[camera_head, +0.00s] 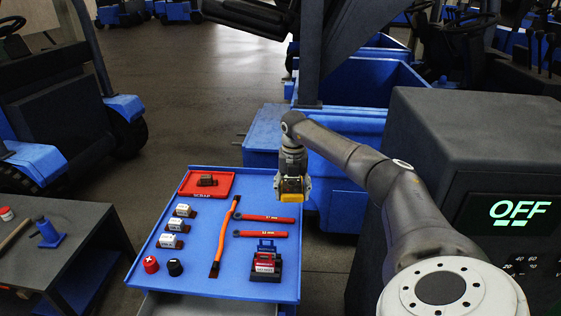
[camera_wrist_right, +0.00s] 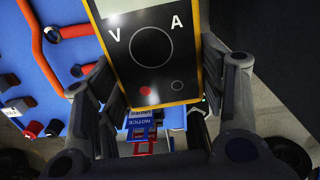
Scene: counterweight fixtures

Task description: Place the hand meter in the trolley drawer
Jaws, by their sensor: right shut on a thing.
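The hand meter (camera_head: 292,197) is yellow-edged and shows at the end of my right arm in the head view, above the right side of the blue trolley top. In the right wrist view the meter (camera_wrist_right: 152,50) has a black face with V and A marks, a dial ring and a red dot. My right gripper (camera_head: 291,182) is shut on it, with a finger on each side. The trolley drawer (camera_head: 200,305) shows as a grey strip below the near edge of the trolley top; its inside is mostly cut off by the frame. My left gripper is out of view.
The blue trolley top (camera_head: 205,245) carries a red tray (camera_head: 190,185), red-handled tools (camera_head: 262,218), small labelled blocks, two knobs and a lock stand (camera_head: 266,262). A dark cabinet reading OFF (camera_head: 470,140) stands at right. A dark bench (camera_head: 60,240) stands at left.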

